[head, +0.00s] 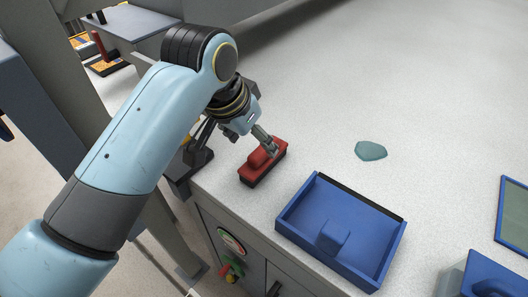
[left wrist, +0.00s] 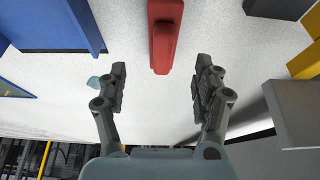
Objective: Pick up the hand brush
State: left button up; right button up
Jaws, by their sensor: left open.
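The hand brush (head: 262,163) is red with a dark bristle base. It lies on the light speckled worktop near its left edge, in the middle of the head view. My left gripper (head: 266,140) is just above its far end; in the head view the arm covers part of the gripper. In the left wrist view, the red brush (left wrist: 164,38) lies at the top middle. My left gripper (left wrist: 160,82) is open there, its fingers apart with nothing between them, and the brush's near end lies just beyond the tips. My right gripper is not in view.
A blue dustpan (head: 300,226) lies right of the brush on the worktop. A flat teal piece (head: 370,151) lies farther right. A blue-framed panel (head: 513,222) and a blue-topped container (head: 490,277) are at the right. The far worktop is clear.

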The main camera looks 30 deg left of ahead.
aim_at(261, 149)
pick_arm(q)
jog(key=x, duration=0.4)
jog(key=shift+f, duration=0.1)
jog(key=x, duration=0.2)
jog(key=p+x, duration=0.1)
jog(key=x, duration=0.2)
jog(key=shift+w+a+f, duration=0.2)
jog(key=shift+w, duration=0.2)
jog(key=shift+s, duration=0.1)
jog(key=c, duration=1.3)
jog(key=shift+r, duration=0.1)
